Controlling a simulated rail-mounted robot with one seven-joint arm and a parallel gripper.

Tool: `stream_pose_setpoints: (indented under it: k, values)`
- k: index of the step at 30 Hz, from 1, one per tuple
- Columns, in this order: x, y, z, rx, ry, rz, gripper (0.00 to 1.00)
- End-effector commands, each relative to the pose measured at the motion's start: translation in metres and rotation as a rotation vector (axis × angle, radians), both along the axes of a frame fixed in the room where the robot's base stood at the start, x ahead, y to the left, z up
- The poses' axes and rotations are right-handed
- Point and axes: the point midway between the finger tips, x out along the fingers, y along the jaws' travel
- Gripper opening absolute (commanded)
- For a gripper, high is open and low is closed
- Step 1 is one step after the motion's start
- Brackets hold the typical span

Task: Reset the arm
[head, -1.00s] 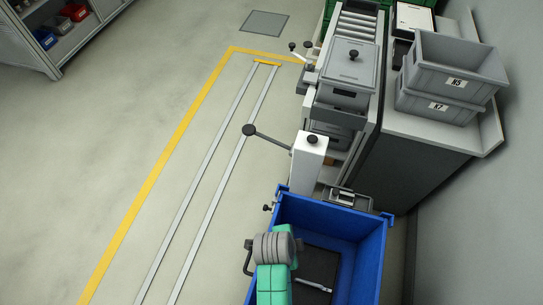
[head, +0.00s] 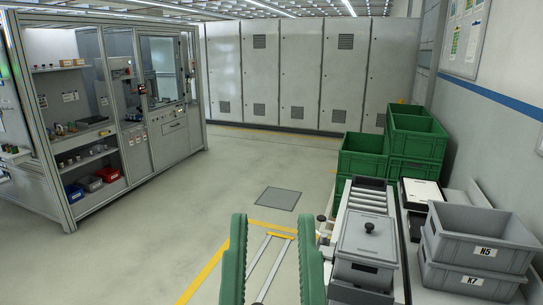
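My gripper (head: 271,218) shows at the bottom middle of the head view as two green, ribbed fingers pointing up. They stand well apart, with floor and rail visible between them and nothing held. The rest of my arm is below the frame. The fingers overlap the rail in the picture, left of the grey lidded bin.
A grey lidded bin (head: 365,245) sits on the roller conveyor (head: 369,198) at right. Stacked grey crates marked N5 (head: 480,237) and K7 (head: 470,275) stand beside it. Green crates (head: 415,146) are behind. A glazed workstation (head: 140,140) stands left. Floor (head: 160,225) is open.

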Motion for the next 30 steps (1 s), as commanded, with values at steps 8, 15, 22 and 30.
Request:
stream_pose_setpoints:
  k: [8,15,22,30]
  values:
    - [0.001,0.002,0.163,0.004,0.006,0.009,0.34]
    - [0.002,0.003,0.274,0.007,0.009,0.017,0.34]
    - [0.002,0.004,0.312,0.008,0.010,0.020,0.34]
    - [0.002,0.004,0.308,0.009,0.010,0.021,0.34]
